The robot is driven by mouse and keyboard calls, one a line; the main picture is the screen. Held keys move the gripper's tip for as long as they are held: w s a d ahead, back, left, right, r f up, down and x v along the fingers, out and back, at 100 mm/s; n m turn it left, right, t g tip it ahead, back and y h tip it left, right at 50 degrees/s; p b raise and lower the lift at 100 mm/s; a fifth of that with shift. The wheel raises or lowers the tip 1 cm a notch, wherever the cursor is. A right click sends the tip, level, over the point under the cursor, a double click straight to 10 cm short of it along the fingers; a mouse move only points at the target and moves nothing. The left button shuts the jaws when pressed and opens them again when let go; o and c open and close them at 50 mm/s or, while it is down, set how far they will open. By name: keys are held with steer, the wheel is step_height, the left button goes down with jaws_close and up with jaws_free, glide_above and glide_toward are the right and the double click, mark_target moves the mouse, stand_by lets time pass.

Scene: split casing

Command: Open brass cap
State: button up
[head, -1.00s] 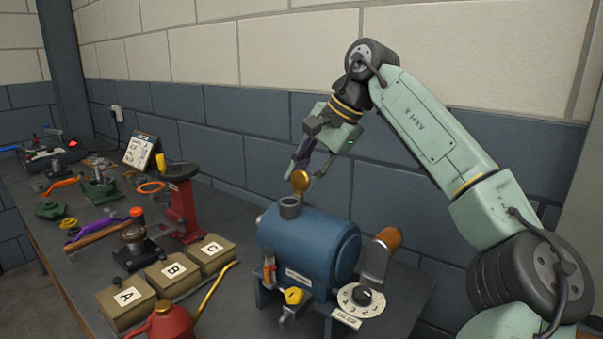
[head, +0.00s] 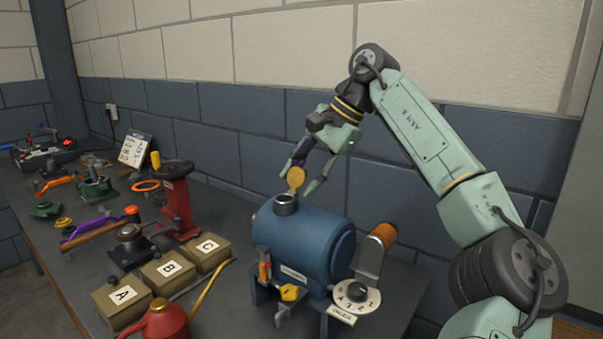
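The brass cap (head: 296,179) stands raised on edge above the short grey filler neck (head: 286,204) on top of the blue tank (head: 304,242). The dark mouth of the neck shows below it. My gripper (head: 300,180) points down over the neck from the upper right. Its fingers are spread, one dark finger behind and left of the cap, the other to its right with a gap. I cannot tell whether the left finger touches the cap.
An orange-ended cylinder (head: 384,235) and a numbered dial (head: 354,297) stand right of the tank. Boxes A (head: 122,296), B (head: 168,270) and C (head: 206,250), a red oil can (head: 162,325) and a red stand (head: 180,205) lie left. The wall is close behind.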

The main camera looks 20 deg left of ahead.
steer(key=shift+o, duration=0.2)
steer(key=shift+r, duration=0.25)
steer(key=v, duration=0.7)
steer(key=shift+s+d, duration=0.1)
